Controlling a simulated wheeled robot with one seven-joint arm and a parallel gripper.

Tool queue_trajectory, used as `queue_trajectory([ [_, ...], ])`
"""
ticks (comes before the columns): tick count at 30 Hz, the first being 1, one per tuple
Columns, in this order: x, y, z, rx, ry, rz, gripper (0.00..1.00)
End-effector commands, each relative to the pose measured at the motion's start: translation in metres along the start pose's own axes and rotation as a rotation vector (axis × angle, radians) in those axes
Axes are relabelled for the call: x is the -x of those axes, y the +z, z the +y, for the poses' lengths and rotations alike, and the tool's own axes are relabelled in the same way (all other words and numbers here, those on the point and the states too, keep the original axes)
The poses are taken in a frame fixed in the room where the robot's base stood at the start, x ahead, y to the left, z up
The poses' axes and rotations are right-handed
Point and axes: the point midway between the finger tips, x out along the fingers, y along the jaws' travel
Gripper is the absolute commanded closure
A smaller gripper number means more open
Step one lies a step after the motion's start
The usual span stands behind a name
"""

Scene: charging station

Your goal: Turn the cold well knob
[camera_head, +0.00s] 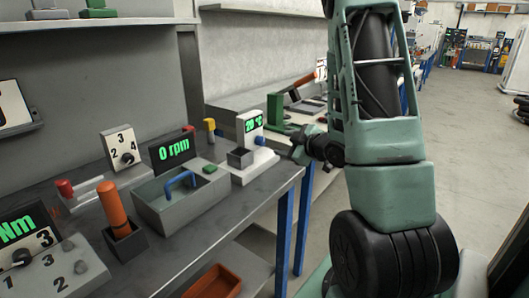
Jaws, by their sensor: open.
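The cold well is likely the small white unit (251,170) near the right end of the bench, with a green "20 °C" display (253,121) and a grey block on its front. A small blue part (260,141) below the display, on the side towards my arm, may be its knob. My gripper (291,150) is just right of this unit, pointing towards it. Its jaws are open and hold nothing that I can see. The gap between the jaws and the blue part looks small, and I cannot tell whether they touch.
Left of the unit stand a grey box with a blue handle (181,181) and "0 rpm" display, an orange-handled tool (112,204) in a holder, and a dial box (121,148). An orange tray (214,282) is below the bench. Open floor (470,120) lies right.

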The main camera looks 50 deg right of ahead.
Motion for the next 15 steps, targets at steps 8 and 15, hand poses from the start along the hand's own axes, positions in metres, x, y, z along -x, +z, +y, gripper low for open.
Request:
queue_trajectory([
  [8, -0.061, -0.002, -0.001, 0.001, -0.007, 0.003, 0.48],
  [15, -0.097, -0.002, -0.001, 0.000, -0.006, 0.002, 0.48],
])
